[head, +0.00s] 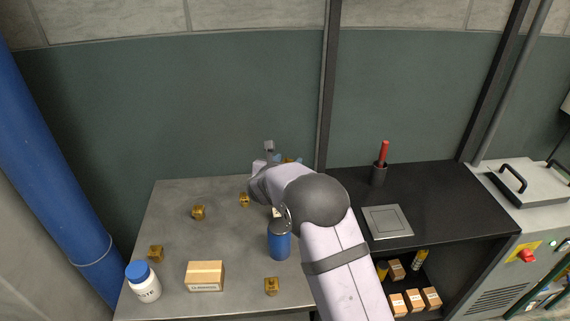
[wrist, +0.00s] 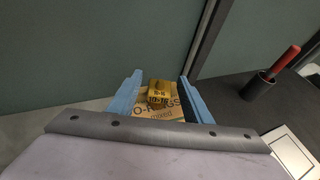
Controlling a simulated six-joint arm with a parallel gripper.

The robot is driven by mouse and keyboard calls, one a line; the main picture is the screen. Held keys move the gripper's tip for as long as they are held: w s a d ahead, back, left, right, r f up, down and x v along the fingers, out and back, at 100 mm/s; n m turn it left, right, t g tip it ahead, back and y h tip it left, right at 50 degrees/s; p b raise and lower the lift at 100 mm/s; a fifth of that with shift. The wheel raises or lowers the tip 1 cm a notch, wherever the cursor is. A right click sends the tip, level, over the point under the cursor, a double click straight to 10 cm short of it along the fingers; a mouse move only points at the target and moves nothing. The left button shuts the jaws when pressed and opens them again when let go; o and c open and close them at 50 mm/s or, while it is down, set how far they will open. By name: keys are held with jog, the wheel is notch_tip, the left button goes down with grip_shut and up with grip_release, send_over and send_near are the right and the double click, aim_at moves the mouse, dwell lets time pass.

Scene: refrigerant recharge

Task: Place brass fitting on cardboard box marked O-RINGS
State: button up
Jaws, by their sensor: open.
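In the wrist view a brass fitting (wrist: 158,93) with dark markings rests on top of a cardboard box (wrist: 150,114) marked O-RINGS. My gripper (wrist: 160,77) is open, with one blue finger on each side of the fitting and gaps between. In the head view my gripper (head: 285,159) is at the back of the grey table, mostly hidden by my arm, and the O-RINGS box is hidden there. Other brass fittings stand on the table: one at the back (head: 244,200), one at mid-left (head: 198,212), one at far left (head: 156,253), one at the front (head: 271,286).
A blue canister (head: 279,242) stands beside my arm. Another cardboard box (head: 205,276) and a white blue-capped bottle (head: 144,284) are at the front left. A black bench (head: 450,205) at right holds a cup with a red-handled tool (head: 381,165) and a grey plate (head: 387,222).

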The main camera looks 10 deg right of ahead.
jog(key=shift+r, duration=0.2)
jog(key=b+v, duration=0.2)
jog(key=v, duration=1)
jog(key=shift+b, duration=0.35)
jog(key=s+d+f+m+g+h+p, duration=0.1)
jog(key=s+d+f+m+g+p, duration=0.1)
jog(key=s+d+m+g, duration=0.4)
jog(key=s+d+f+m+g+p, duration=0.1)
jog(key=s+d+m+g+p, duration=0.15)
jog(key=s+d+m, duration=0.7)
jog(key=s+a+f+m+g+y+p, duration=0.1)
jog(key=s+a+m+g+y+p, duration=0.1)
jog(key=s+m, duration=0.6)
jog(key=s+a+m+g+y+p, duration=0.2)
jog(key=s+a+m+y, duration=0.2)
jog(key=s+m, duration=0.4)
jog(key=s, duration=0.4)
jog(key=shift+a+f, duration=0.2)
jog(key=shift+f, duration=0.15)
